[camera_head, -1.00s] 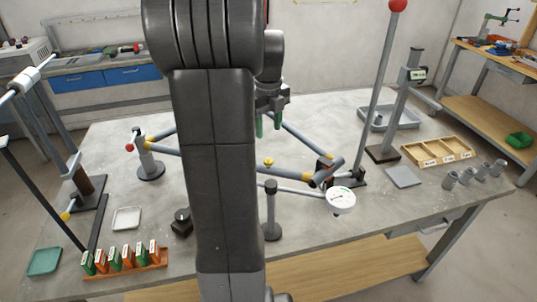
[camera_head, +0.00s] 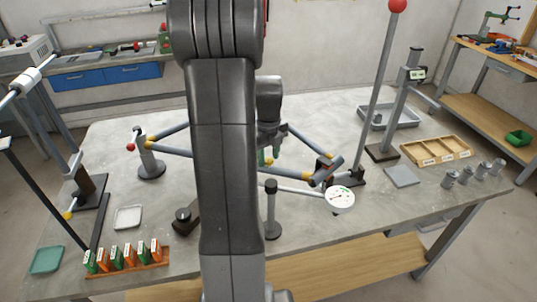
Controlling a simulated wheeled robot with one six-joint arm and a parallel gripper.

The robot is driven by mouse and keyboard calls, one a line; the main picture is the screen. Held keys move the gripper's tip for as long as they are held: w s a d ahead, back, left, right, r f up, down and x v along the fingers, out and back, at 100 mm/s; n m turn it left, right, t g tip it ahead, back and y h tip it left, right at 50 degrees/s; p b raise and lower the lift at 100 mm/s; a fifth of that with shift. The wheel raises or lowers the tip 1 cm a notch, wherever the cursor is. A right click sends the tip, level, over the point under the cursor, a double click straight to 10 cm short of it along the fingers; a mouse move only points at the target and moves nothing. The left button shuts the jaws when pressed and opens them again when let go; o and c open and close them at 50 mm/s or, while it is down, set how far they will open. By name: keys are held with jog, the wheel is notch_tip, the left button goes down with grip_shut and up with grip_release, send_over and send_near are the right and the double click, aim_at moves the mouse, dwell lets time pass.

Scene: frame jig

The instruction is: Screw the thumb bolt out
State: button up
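The thumb bolt (camera_head: 268,162) is a small yellow knob on the grey tube frame (camera_head: 298,170) on the bench, seen just right of my arm and partly hidden by a fingertip. Whether a fingertip touches the bolt is too small to tell.
A tall rod with a red ball (camera_head: 397,5) rises at right. A wooden tray (camera_head: 436,151) and several grey cylinders lie farther right. My arm hides the bench's middle.

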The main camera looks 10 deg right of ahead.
jog(key=c, duration=0.8)
jog(key=shift+o, duration=0.2)
jog(key=shift+n, duration=0.4)
